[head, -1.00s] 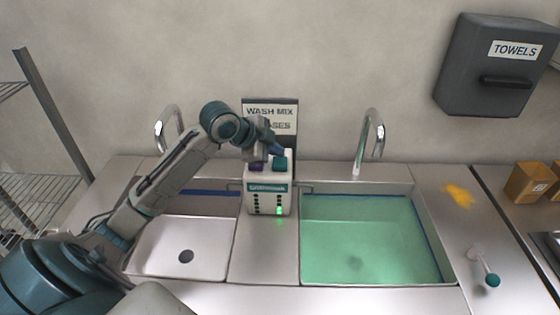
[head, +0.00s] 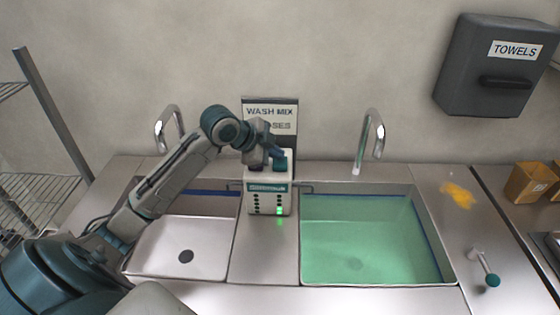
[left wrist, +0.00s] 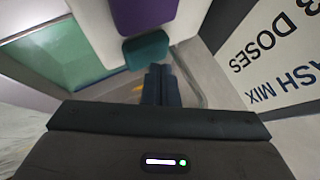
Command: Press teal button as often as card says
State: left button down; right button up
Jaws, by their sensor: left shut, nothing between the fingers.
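The dispenser (head: 270,197) stands between two sinks. On its top are a purple button (head: 257,166) and a teal button (head: 281,166); the left wrist view shows the purple (left wrist: 145,14) and teal (left wrist: 147,50) buttons. My left gripper (head: 277,154) is shut and empty, its fingertips (left wrist: 160,72) right at the teal button; I cannot tell whether they touch it. The card (head: 270,112) behind reads "WASH MIX"; in the left wrist view the card (left wrist: 275,55) shows "DOSES" with a partly cut-off number like 3. My right gripper is not in view.
The right sink (head: 370,240) holds green liquid; the left sink (head: 180,245) is empty. Taps (head: 370,140) stand behind them. A yellow patch (head: 458,195) and a teal-ended tool (head: 487,270) lie on the right counter. A towel dispenser (head: 495,65) hangs on the wall.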

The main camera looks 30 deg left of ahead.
aim_at(276, 163)
pick_arm(q)
jog(key=shift+f, duration=0.6)
dwell(0.7)
jog(key=shift+r, duration=0.15)
jog(key=shift+r+p, duration=0.85)
jog(key=shift+r, duration=0.05)
notch_tip(276, 163, up, 5)
jog(key=p, duration=0.5)
dwell(0.3)
jog(key=shift+f, duration=0.1)
dwell(0.4)
